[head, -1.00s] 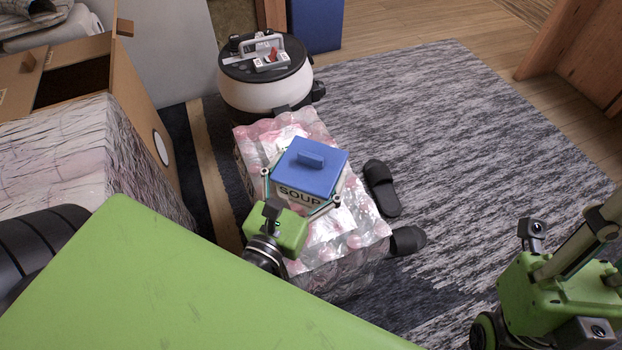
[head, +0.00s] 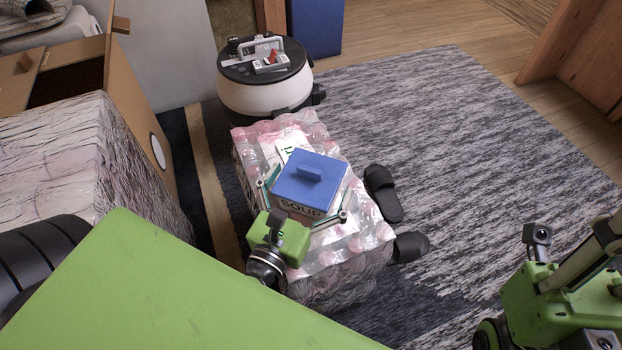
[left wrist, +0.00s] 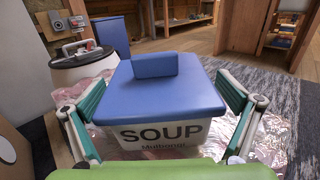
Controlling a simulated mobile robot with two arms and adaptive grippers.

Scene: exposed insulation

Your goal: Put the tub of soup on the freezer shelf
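The soup tub (head: 299,208) is white with a blue lid and a "SOUP" label. It sits over the plastic-wrapped bottle pack (head: 345,262) in the head view. It also fills the middle of the left wrist view (left wrist: 165,135). My left gripper (head: 305,200) has one finger on each side of the tub. In the left wrist view, its green-padded fingers splay outward, with narrow gaps beside the lid (left wrist: 165,95). The tub's base is hidden. My right gripper is outside the head view; only part of my right arm shows at lower right. No freezer shelf is recognisable.
A round black-and-white vacuum (head: 264,85) stands behind the pack. Black slippers (head: 384,192) lie to its right on the grey rug (head: 470,130). A wrapped block (head: 80,150) and open cardboard box (head: 135,100) stand at left. The rug is clear further right.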

